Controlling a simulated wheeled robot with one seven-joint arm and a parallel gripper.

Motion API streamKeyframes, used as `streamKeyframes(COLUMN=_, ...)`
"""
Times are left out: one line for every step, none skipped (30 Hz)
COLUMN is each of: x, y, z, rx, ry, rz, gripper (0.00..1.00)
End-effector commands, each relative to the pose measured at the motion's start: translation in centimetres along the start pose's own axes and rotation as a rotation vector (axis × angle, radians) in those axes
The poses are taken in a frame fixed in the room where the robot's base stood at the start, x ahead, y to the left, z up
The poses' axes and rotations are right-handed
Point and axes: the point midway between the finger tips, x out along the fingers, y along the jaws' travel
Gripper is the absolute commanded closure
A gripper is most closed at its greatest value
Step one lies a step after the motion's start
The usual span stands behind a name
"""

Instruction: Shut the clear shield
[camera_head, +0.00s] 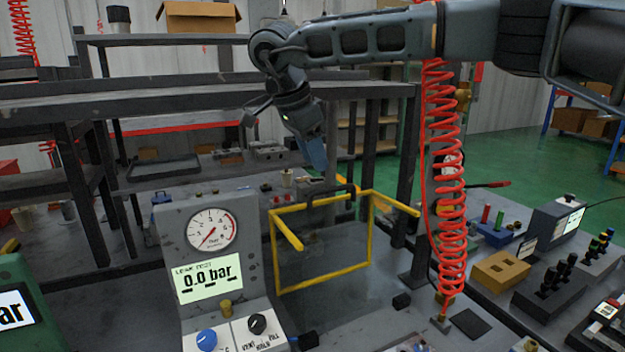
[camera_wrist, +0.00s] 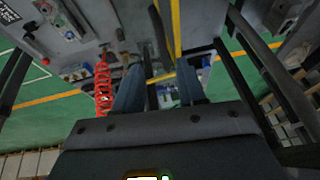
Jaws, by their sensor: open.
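The clear shield is a see-through pane in a yellow frame (camera_head: 322,281), right of the gauge panel in the head view. It looks roughly upright, with yellow side bars jutting out. A black handle (camera_head: 331,197) sits on its top edge. My gripper (camera_head: 319,166) points down just above the handle, open and apparently empty. In the wrist view my gripper (camera_wrist: 160,88) shows two blue-grey fingers spread apart. A dark bar, likely the handle (camera_wrist: 160,38), and a yellow frame bar (camera_wrist: 176,28) show ahead of the fingers. Whether they touch the handle I cannot tell.
The gauge panel (camera_head: 210,265) with dial, display and knobs stands left of the shield. A red coiled hose (camera_head: 445,190) hangs to the right. Dark shelf posts (camera_head: 407,160) stand behind. Black blocks and a tan box (camera_head: 500,270) lie on the right bench.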

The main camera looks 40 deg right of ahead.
Motion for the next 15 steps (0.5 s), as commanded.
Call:
streamKeyframes(x=0.0, y=-0.1, z=-0.6, rx=0.006, ry=0.015, rz=-0.002, gripper=0.6)
streamKeyframes(x=0.1, y=-0.1, z=-0.8, rx=0.007, ry=0.019, rz=-0.002, gripper=0.6)
streamKeyframes(x=0.3, y=-0.2, z=-0.9, rx=0.008, ry=0.021, rz=-0.002, gripper=0.6)
streamKeyframes(x=0.6, y=-0.2, z=-0.9, rx=0.008, ry=0.021, rz=-0.001, gripper=0.6)
streamKeyframes(x=0.9, y=-0.1, z=-0.9, rx=0.008, ry=0.021, rz=-0.001, gripper=0.6)
streamKeyframes(x=1.4, y=-0.1, z=-0.9, rx=0.008, ry=0.019, rz=-0.001, gripper=0.6)
streamKeyframes(x=1.9, y=-0.1, z=-0.9, rx=0.007, ry=0.019, rz=-0.001, gripper=0.6)
streamKeyframes(x=2.3, y=-0.1, z=-0.9, rx=0.007, ry=0.018, rz=0.0, gripper=0.6)
streamKeyframes(x=3.0, y=-0.1, z=-0.9, rx=0.007, ry=0.018, rz=0.0, gripper=0.6)
streamKeyframes(x=3.5, y=-0.1, z=-0.9, rx=0.007, ry=0.018, rz=0.0, gripper=0.6)
streamKeyframes(x=3.9, y=-0.1, z=-0.9, rx=0.007, ry=0.018, rz=0.0, gripper=0.6)
streamKeyframes(x=4.5, y=-0.1, z=-0.8, rx=0.006, ry=0.017, rz=0.0, gripper=0.6)
streamKeyframes(x=5.0, y=-0.1, z=-0.8, rx=0.006, ry=0.017, rz=-0.001, gripper=0.6)
streamKeyframes(x=5.4, y=-0.1, z=-0.8, rx=0.006, ry=0.017, rz=-0.001, gripper=0.6)
streamKeyframes(x=5.9, y=-0.1, z=-0.9, rx=0.006, ry=0.017, rz=-0.001, gripper=0.6)
